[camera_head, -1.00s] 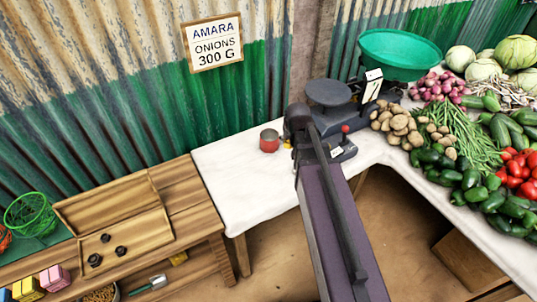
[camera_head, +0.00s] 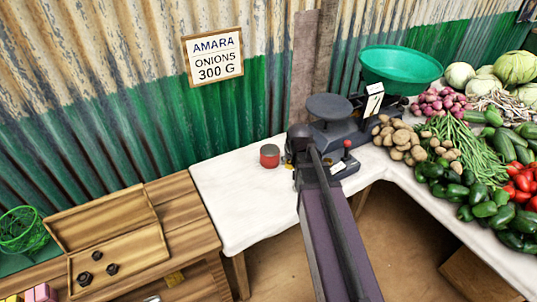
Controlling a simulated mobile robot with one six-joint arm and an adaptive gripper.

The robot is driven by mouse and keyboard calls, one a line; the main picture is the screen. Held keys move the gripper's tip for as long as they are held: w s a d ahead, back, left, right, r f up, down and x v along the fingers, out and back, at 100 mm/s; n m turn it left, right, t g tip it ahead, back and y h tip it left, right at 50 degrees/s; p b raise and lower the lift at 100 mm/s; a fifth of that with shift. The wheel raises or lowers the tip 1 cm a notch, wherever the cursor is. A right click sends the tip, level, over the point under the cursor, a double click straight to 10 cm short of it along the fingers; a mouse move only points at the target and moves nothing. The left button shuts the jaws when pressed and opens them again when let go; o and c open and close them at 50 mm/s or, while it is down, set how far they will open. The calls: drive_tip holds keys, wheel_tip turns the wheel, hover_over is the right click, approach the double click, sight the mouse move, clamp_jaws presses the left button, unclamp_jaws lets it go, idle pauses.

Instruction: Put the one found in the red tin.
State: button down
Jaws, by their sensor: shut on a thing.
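The red tin (camera_head: 270,157), an open-topped can with a grey rim, stands upright on the white-topped table, left of the scale. My arm comes up from the bottom edge, and its end is just right of the tin. My gripper (camera_head: 291,160) is small and mostly hidden by my own wrist. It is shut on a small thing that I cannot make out. It appears beside the tin, not over its opening; its height above the table is unclear.
A dark scale (camera_head: 335,125) with a green pan (camera_head: 400,70) stands close right of my wrist. Potatoes (camera_head: 400,138) and other vegetables crowd the right. An open wooden box (camera_head: 120,245) with dark weights lies at left. The white table (camera_head: 235,195) left of the tin is clear.

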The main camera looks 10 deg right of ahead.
drive_tip(key=w+a+f+b, duration=0.1)
drive_tip(key=w+a, duration=0.3)
drive_tip(key=w, duration=0.9)
drive_tip(key=shift+w+f, duration=0.15)
drive_tip(key=shift+f, duration=0.05)
drive_tip(key=shift+a+b+x, duration=0.15)
drive_tip(key=shift+b+x, duration=0.8)
drive_tip(key=shift+b, duration=0.05)
drive_tip(key=shift+a+b+x, duration=0.15)
drive_tip(key=shift+b+x, duration=0.8)
drive_tip(key=shift+f+b, duration=0.6)
drive_tip(key=shift+f, duration=0.1)
drive_tip(key=shift+c, duration=0.7)
unclamp_jaws()
drive_tip(key=shift+r, duration=0.3)
